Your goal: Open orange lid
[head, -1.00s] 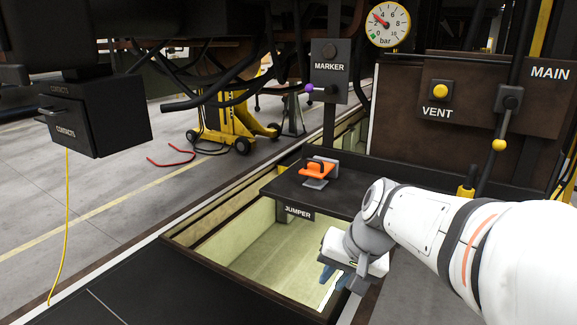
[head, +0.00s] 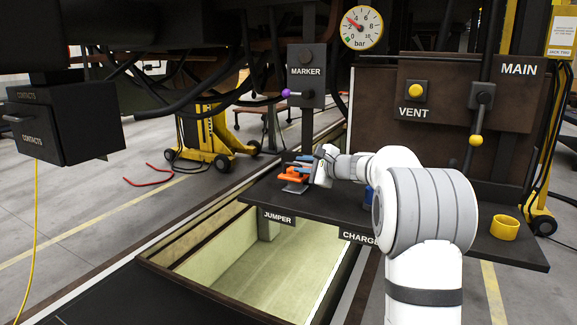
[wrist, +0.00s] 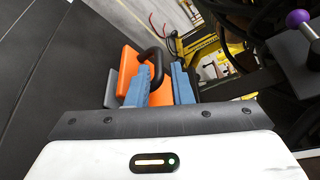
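The orange lid (head: 291,175) sits on a small grey base at the JUMPER end of the dark shelf. In the wrist view the orange lid (wrist: 128,68) shows behind and between my fingers, with a black loop handle (wrist: 157,62) at its upper side. My gripper (head: 301,160) is at the lid, its blue fingers reaching over it from the right. In the wrist view my gripper (wrist: 165,72) has its fingers apart, with the handle near the gap between them. I cannot tell whether they touch it. My fingers hide part of the lid.
The dark shelf (head: 340,212) carries JUMPER and CHARGE labels and a yellow cup (head: 504,228) at its right end. An open pit (head: 250,255) lies below it. The purple-knobbed MARKER box (head: 306,76) and black cables hang behind. The VENT and MAIN panel (head: 455,95) stands at the right.

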